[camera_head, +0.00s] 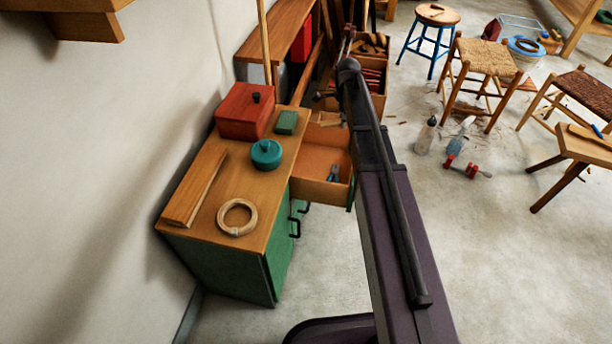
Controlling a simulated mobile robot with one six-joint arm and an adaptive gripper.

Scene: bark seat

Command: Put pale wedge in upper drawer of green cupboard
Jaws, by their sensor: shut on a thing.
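The green cupboard (225,268) stands against the wall at the left, with a wooden top. Its upper drawer (313,192) is pulled out to the right and open. My gripper (329,108) is small in this view, above the far side of the open drawer and partly hidden by my arm. It is shut on a small pale piece, which looks like the pale wedge (330,119). How far it is above the drawer is hard to tell.
Blue-handled pliers (333,174) lie in the drawer. On the cupboard top are a red box (243,112), a green block (287,122), a teal lidded pot (266,154), a wooden strip (196,188) and a coil (238,217). Stools and bottles stand on the floor at right.

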